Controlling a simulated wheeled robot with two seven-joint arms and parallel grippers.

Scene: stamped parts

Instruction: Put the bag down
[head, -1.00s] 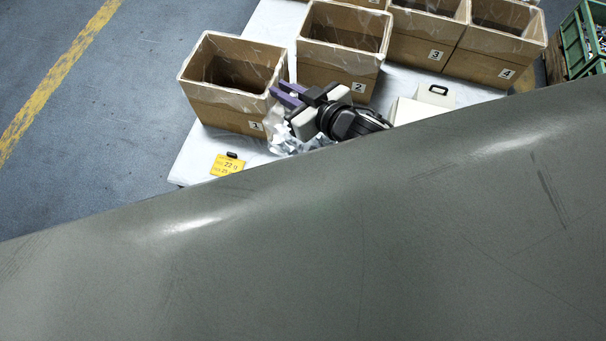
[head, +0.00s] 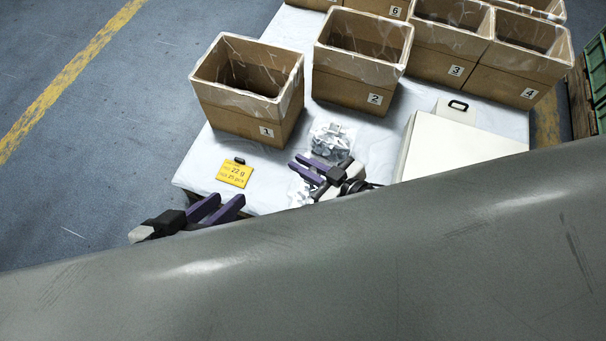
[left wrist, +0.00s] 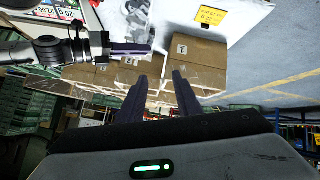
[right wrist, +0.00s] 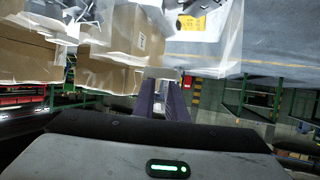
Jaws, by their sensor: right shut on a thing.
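My right gripper (head: 303,166) is shut on a clear bag of grey metal parts (head: 299,191) low over the near part of the white table. The bag shows below the fingers; I cannot tell whether its bottom touches the table. Another bag of parts (head: 330,141) lies just beyond the gripper, in front of boxes 1 and 2. My right gripper also shows in the left wrist view (left wrist: 150,48), with parts (left wrist: 137,14) around it. My left gripper (head: 228,203) is open and empty at the table's near left edge, its purple fingers apart.
Cardboard box 1 (head: 246,118), box 2 (head: 355,92) and several others stand behind, lined with clear plastic. A yellow card (head: 235,174) lies left of the bags. A white box-like thing (head: 455,148) stands to the right. A grey surface covers the front of the head view.

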